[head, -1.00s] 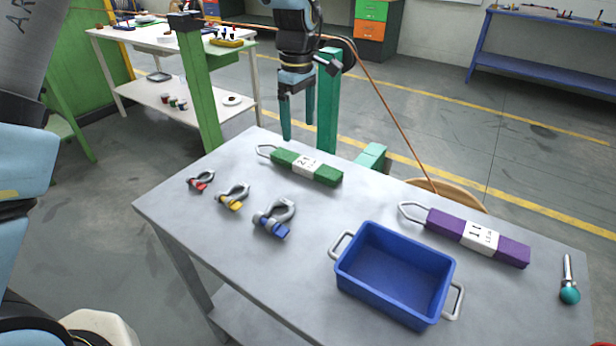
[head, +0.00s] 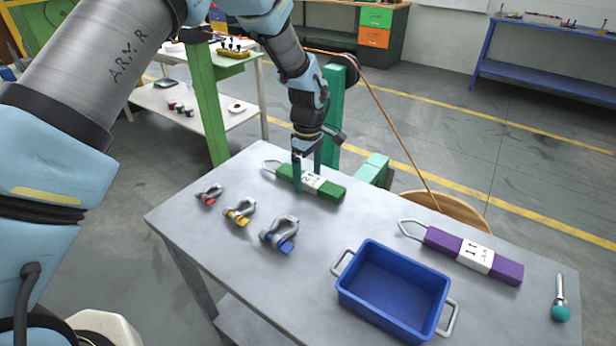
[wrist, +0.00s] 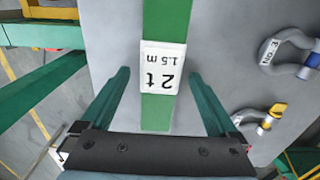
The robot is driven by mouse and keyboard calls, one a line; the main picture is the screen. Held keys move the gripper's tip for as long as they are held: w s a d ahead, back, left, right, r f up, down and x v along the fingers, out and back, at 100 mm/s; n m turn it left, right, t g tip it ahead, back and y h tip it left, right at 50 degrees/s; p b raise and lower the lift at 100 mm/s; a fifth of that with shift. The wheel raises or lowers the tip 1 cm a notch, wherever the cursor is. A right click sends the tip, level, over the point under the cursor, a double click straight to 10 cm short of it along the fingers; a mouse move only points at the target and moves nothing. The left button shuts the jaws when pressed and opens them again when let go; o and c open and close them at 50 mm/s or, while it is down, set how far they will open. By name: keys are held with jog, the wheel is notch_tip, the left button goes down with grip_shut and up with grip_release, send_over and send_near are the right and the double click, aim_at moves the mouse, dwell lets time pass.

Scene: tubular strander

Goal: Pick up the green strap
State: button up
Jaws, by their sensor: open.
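The green strap (head: 328,191) is a folded bundle with a white label and a metal loop at its left end. It lies on the grey table near the far edge. The wrist view shows the strap (wrist: 165,24) running between my fingers, with the label reading "2t 1.5 m". My gripper (head: 307,178) is open, pointing down at the strap around its label. In the wrist view my gripper (wrist: 159,88) has one finger on each side of the strap, with a gap on both sides. I cannot tell how far the fingertips are above the table.
Red, yellow and blue-pinned shackles (head: 280,233) lie at the left of the table (head: 210,265). A blue bin (head: 394,288) stands in front, with a purple strap (head: 473,256) and a teal-ended tool (head: 560,305) to its right. A green post (head: 333,115) rises behind.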

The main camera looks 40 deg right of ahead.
jog(key=shift+f, duration=0.1)
grip_shut()
dwell(0.8)
